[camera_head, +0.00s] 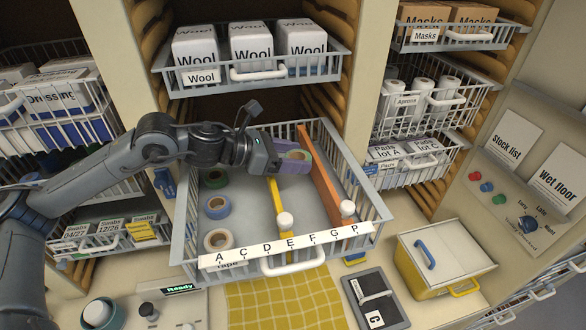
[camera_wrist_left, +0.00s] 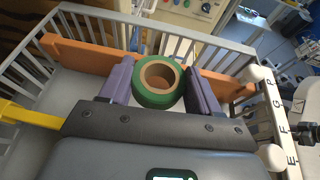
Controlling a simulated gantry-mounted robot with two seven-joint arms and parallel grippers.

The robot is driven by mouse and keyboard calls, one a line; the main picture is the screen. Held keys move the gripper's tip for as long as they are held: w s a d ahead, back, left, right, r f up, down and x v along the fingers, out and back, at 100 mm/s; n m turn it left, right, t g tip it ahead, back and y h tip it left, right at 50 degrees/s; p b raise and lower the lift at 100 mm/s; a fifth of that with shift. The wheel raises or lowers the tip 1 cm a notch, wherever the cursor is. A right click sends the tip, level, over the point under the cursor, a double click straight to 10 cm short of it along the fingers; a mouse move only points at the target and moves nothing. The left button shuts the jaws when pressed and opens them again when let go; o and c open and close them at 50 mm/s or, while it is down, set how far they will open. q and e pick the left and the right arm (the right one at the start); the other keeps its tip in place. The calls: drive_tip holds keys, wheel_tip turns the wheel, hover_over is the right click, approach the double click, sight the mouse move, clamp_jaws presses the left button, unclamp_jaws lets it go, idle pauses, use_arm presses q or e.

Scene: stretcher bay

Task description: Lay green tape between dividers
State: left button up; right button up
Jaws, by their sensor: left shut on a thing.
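My left gripper (camera_head: 294,161) is shut on a roll of green tape (camera_head: 301,155), held in the upper rear part of the wire tape basket (camera_head: 184,235). In the left wrist view, the green tape (camera_wrist_left: 150,97) sits between the purple fingers, its cardboard core facing the camera. The yellow divider (camera_head: 281,204) runs to a white knob near D and E. The orange divider (camera_head: 320,178) runs to a knob near G. In the head view the roll appears between the two dividers. Whether it touches the floor is hidden. My right gripper is not in view.
A lettered strip (camera_head: 285,247) spans the basket front. The Wool basket (camera_head: 165,73) is above. A yellow box (camera_head: 440,262) stands right.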

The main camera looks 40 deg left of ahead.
use_arm(q)
drive_tip(key=shift+f+p, duration=0.3)
drive_tip(key=shift+f, duration=1.6)
drive_tip(key=shift+f+b, duration=0.65)
drive_tip(key=shift+b, duration=0.3)
drive_tip(key=o, duration=1)
drive_tip(key=shift+o, duration=0.2)
drive_tip(key=shift+r, duration=0.1)
